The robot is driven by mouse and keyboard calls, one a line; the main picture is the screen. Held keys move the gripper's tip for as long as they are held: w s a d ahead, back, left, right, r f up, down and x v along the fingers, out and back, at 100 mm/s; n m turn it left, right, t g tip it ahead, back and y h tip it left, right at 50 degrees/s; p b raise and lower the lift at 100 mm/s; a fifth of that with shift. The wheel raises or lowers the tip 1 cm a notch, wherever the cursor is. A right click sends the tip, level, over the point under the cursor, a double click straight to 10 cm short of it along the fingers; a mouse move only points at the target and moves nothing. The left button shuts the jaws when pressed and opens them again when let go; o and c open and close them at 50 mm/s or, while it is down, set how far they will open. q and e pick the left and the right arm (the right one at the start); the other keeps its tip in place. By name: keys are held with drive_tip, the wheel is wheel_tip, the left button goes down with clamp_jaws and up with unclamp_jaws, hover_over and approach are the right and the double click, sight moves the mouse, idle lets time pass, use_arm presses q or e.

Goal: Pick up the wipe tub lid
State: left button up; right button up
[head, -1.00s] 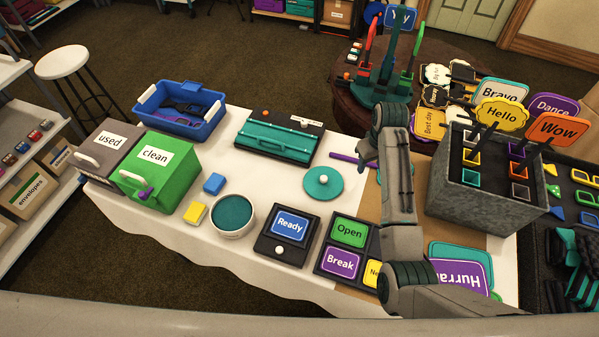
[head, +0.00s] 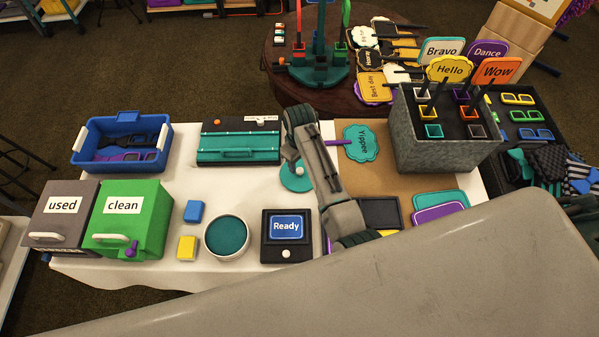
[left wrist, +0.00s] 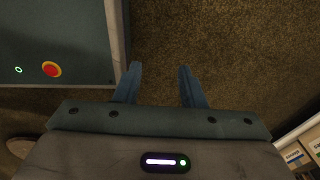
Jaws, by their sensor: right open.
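The wipe tub lid, a teal disc with a white knob (head: 295,180), lies flat on the white table cover in the head view. My right gripper (head: 291,155) is above its far part and hides some of it. The gripper is open and seen from above, so its fingertips are hard to make out; I cannot tell whether they touch the lid. The round white wipe tub (head: 227,239) stands uncovered to the left and nearer, with teal inside. My left gripper (left wrist: 158,75) is open and empty above brown carpet in the left wrist view.
Near the lid are a Ready sign box (head: 286,227), a teal case (head: 240,149) and a Yippee sign (head: 361,143). Blue (head: 194,211) and yellow (head: 187,247) blocks lie left of the tub. A grey sign holder (head: 445,150) stands at right.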

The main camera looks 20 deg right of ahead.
sight(300, 170)
wheel_tip(300, 170, down, 4)
drive_tip(key=shift+r+p, duration=0.1)
drive_tip(key=shift+p, duration=0.8)
drive_tip(key=shift+d+f, duration=0.1)
drive_tip(key=shift+f, duration=0.55)
drive_tip(key=shift+c, duration=0.7)
clamp_jaws()
use_arm(q)
drive_tip(key=shift+w+a+r, duration=0.25)
drive_tip(key=shift+w+r, duration=0.1)
drive_tip(key=shift+r, duration=0.2)
drive_tip(key=shift+w+a+r, duration=0.2)
drive_tip(key=shift+w+r, duration=0.1)
drive_tip(key=shift+r, duration=0.2)
